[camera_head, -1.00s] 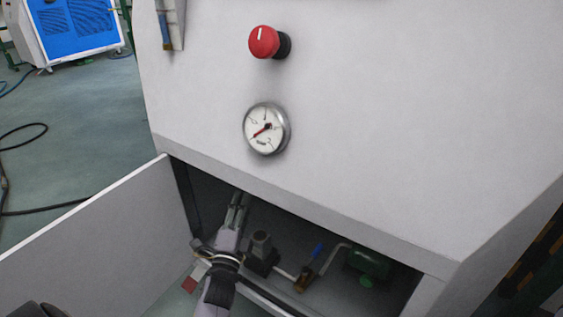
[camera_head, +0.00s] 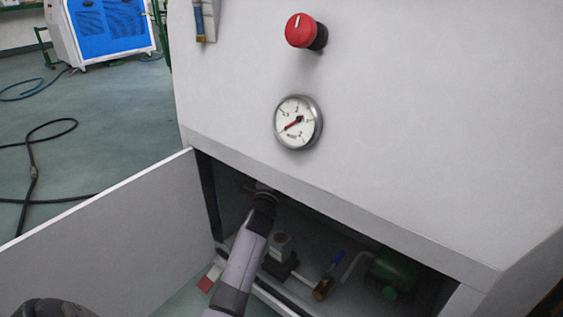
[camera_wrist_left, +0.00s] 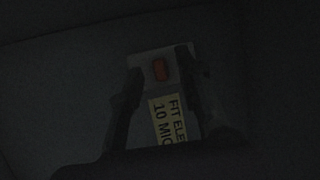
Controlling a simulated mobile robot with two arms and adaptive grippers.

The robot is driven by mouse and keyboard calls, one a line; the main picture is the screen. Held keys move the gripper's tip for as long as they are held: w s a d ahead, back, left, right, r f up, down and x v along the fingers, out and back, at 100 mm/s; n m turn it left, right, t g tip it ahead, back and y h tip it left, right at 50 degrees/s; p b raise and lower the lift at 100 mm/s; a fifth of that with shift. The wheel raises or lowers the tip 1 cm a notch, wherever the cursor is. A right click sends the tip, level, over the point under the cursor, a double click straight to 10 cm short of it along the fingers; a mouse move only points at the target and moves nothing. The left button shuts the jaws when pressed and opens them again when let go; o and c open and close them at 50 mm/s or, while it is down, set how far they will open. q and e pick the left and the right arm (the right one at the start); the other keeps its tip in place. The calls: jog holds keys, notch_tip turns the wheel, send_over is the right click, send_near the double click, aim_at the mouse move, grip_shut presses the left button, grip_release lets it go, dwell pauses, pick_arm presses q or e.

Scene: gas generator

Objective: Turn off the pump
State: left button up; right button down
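In the left wrist view a red switch (camera_wrist_left: 160,69) sits on a pale plate (camera_wrist_left: 149,57) on a dark cabinet wall. My left gripper (camera_wrist_left: 160,62) is open, with one finger on each side of the switch plate. Whether the fingers touch it is too dark to tell. In the head view my left arm reaches into the open lower cabinet, and its gripper (camera_head: 262,189) is mostly hidden in shadow under the cabinet's upper edge. A green motor-like unit (camera_head: 392,270), possibly the pump, stands inside at the right.
An open door panel (camera_head: 110,225) stands left of my arm. A blue-handled valve (camera_head: 329,275) and a small device (camera_head: 281,250) are on the cabinet floor. Above are a gauge (camera_head: 297,122) and a red knob (camera_head: 301,31). A yellow label (camera_wrist_left: 167,120) is below the switch.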

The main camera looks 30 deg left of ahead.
pick_arm(q)
jog(key=shift+w+a+r, duration=0.1)
jog(key=shift+w, duration=0.15)
grip_shut()
dwell(0.4)
